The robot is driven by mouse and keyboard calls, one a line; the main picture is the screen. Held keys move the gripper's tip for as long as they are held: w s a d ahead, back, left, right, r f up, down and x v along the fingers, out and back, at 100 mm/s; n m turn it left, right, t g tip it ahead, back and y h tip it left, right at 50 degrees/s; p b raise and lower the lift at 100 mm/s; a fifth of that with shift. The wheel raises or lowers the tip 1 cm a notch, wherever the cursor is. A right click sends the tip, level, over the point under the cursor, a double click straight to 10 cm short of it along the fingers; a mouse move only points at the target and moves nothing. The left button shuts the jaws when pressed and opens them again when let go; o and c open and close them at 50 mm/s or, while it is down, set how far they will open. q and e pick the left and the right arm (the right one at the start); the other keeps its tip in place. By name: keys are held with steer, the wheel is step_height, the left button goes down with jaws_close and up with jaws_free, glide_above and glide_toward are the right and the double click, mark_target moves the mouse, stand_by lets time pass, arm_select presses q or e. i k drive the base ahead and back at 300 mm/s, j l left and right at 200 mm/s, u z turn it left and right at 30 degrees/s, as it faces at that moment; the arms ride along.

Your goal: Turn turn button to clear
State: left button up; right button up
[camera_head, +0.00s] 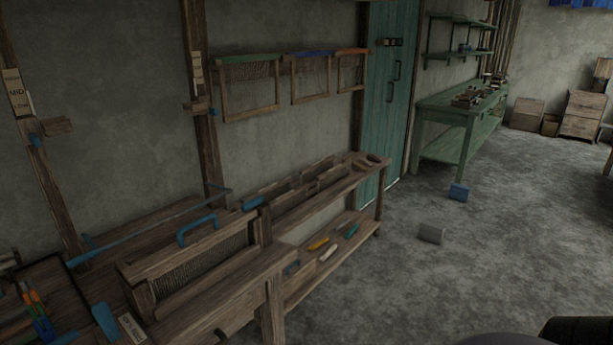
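I cannot tell for sure which part is the turn button. Small blue pieces show at several places on the wooden handloom (205,262): one on the left post (35,139), one on the middle post (212,112), and a blue piece (254,202) at the right end of the loom's reed frame. A blue arched handle (197,230) stands on that frame. A long thin blue bar (150,232) lies behind it. Labels, one reading MID (15,92), are on the left post. Neither of my grippers is in view.
A wooden bench (372,172) with a lower shelf of tools adjoins the loom. A green table (447,114) stands beyond a teal door (384,90). Dark shapes fill the bottom right corner.

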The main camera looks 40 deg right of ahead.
mark_target(247, 206)
steer(key=i+l, duration=0.15)
steer(key=l, duration=0.4)
steer(key=i+l, duration=0.15)
steer(key=l, duration=0.35)
steer(key=i+l+z, duration=0.1)
steer(key=l, duration=0.45)
steer(key=i+l, duration=0.15)
steer(key=l, duration=0.4)
steer(key=i+l, duration=0.2)
steer(key=l, duration=0.3)
steer(key=i+l+z, duration=0.1)
steer(key=l, duration=0.45)
steer(key=i+l, duration=0.2)
steer(key=l, duration=0.3)
steer(key=i+l, duration=0.2)
steer(key=l, duration=0.3)
steer(key=l+z, duration=0.05)
